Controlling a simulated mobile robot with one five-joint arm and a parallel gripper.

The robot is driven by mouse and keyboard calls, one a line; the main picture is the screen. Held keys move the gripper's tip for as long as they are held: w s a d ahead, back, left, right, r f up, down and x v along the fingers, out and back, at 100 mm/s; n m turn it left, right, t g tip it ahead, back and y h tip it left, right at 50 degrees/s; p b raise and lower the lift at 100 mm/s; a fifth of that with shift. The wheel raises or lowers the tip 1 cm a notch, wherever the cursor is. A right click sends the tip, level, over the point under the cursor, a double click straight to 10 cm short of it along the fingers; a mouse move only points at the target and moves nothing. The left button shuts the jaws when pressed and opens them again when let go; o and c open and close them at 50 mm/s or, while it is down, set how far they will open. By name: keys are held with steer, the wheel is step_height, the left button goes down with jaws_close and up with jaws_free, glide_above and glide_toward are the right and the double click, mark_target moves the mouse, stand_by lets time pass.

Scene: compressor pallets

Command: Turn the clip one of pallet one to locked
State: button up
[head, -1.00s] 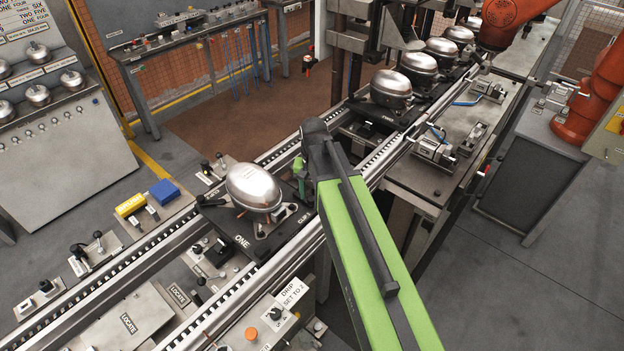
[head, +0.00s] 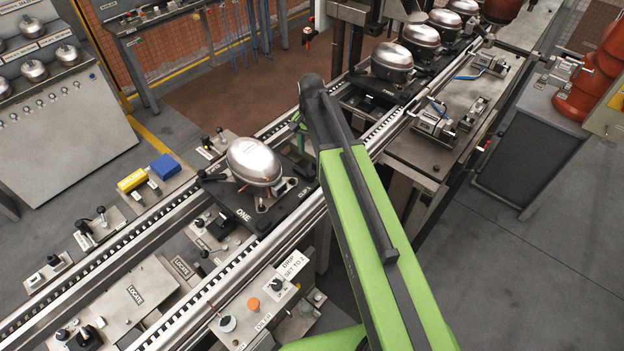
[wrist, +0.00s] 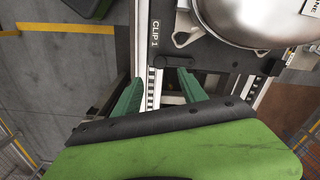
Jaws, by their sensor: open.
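Pallet one (head: 240,216) is a dark plate marked ONE on the conveyor, carrying a shiny steel compressor (head: 256,161). In the wrist view, the pallet's dark edge (wrist: 205,55) bears the label CLIP 1, with the compressor (wrist: 255,18) beyond. A small dark round part (wrist: 160,61) beside that label looks like clip one; whether it is locked I cannot tell. My gripper (wrist: 158,88) is open, its two green fingers apart and empty on the near side of the pallet edge. In the head view my gripper is mostly hidden behind my arm; only a green bit shows.
Conveyor rails (head: 195,290) run on both sides of the pallet. A control panel marked DRIP (head: 270,300) stands in front. Further pallets with compressors (head: 391,62) sit up the line by a press frame. Open floor (head: 520,270) lies to the right.

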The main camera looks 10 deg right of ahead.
mark_target(311, 173)
step_height(311, 173, down, 11)
steer(key=b, duration=0.9)
steer(key=shift+r, duration=0.15)
jaws_close()
stand_by(0.6)
